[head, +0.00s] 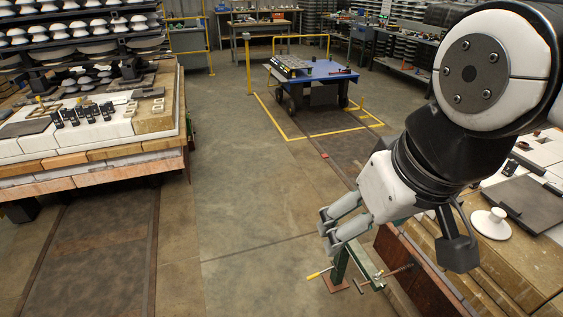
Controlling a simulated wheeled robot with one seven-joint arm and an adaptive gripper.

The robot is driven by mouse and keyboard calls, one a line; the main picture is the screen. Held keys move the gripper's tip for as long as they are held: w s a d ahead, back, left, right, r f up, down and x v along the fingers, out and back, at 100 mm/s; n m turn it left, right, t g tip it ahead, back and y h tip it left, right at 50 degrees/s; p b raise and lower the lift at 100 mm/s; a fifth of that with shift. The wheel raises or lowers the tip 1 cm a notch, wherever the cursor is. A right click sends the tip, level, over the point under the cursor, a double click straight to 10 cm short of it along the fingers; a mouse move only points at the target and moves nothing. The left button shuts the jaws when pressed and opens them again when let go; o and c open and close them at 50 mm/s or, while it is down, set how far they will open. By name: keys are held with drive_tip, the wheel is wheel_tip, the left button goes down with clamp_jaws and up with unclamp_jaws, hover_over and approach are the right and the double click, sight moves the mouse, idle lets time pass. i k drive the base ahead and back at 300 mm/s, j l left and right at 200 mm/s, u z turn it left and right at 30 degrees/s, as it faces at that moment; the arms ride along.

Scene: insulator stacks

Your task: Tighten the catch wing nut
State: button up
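A green post (340,267) stands on a reddish foot at the lower middle of the head view, beside the bench on the right. A green arm (365,268) runs from it towards the lower right. A lever with a yellow handle (319,273) sticks out left of the post. A thin rod (399,270), seemingly threaded or with a spring, lies at the arm's right end with small metal parts. The wing nut is too small to make out for certain. My gripper (327,230) is above and slightly left of the post, its two fingers apart and nothing seen between them.
The right bench (520,239) carries a white insulator disc (491,222) and a dark plate close under my arm. A loaded bench (90,158) stands at left. A blue cart (318,70) stands behind inside yellow floor lines. The middle floor is clear.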

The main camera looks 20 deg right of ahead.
sight(377, 276)
drive_tip(key=z, duration=0.95)
drive_tip(key=j, duration=0.05)
